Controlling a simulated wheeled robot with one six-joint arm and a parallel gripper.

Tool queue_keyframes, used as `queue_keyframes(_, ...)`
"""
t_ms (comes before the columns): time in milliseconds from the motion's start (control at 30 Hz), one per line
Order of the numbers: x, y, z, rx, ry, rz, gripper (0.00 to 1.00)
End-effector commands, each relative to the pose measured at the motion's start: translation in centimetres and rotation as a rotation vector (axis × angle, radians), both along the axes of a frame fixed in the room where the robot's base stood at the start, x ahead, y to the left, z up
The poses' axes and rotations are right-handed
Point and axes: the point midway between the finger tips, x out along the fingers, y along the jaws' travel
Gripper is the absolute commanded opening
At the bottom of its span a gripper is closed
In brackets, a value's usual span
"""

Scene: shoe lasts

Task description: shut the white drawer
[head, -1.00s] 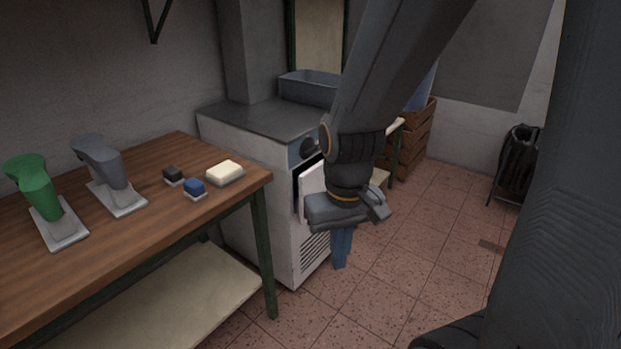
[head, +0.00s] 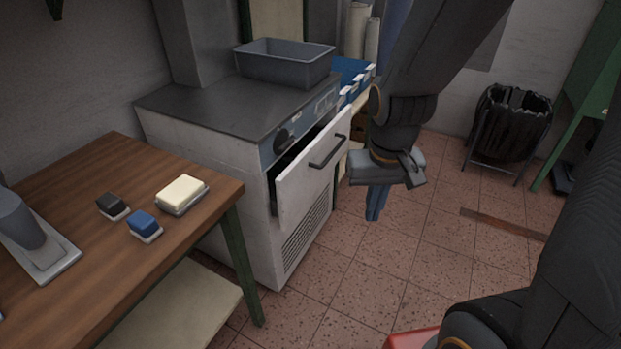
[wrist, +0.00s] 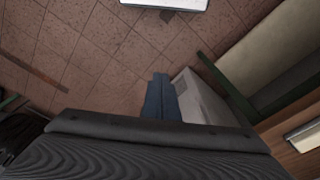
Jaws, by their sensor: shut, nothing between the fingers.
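The white drawer (head: 309,172) is in the front of a white cabinet with a dark top (head: 233,103). It stands partly open, with a dark gap behind its upper edge and a dark bar handle (head: 327,151) on its face. My gripper (head: 374,216) is shut and empty, with blue fingers pointing down. In the head view it is to the right of the drawer front, apart from it over the floor. The wrist view shows the shut fingers (wrist: 161,80) with a pale cabinet side (wrist: 203,98) beside them.
A grey bin (head: 285,66) sits on the cabinet. The wooden table (head: 120,240) at left holds a cream block (head: 181,193), a blue block (head: 144,224) and a black block (head: 112,205). A black waste bin (head: 508,125) stands at back right. Floor before the drawer is clear.

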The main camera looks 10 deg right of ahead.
Motion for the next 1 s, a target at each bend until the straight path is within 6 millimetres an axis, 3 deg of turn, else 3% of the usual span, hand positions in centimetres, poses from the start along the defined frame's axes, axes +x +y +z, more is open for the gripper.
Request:
queue_keyframes(300, 12.4, 2.9, -4.9, 0.100, -0.284, -0.238, 0.00)
queue_keyframes(433, 16.1, 4.9, -6.9, 0.191, -0.377, -0.319, 0.00)
queue_keyframes(600, 18.8, 6.8, -8.5, 0.290, -0.449, -0.391, 0.00)
queue_keyframes(1000, 20.9, 8.1, -10.7, 0.337, -0.475, -0.419, 0.00)
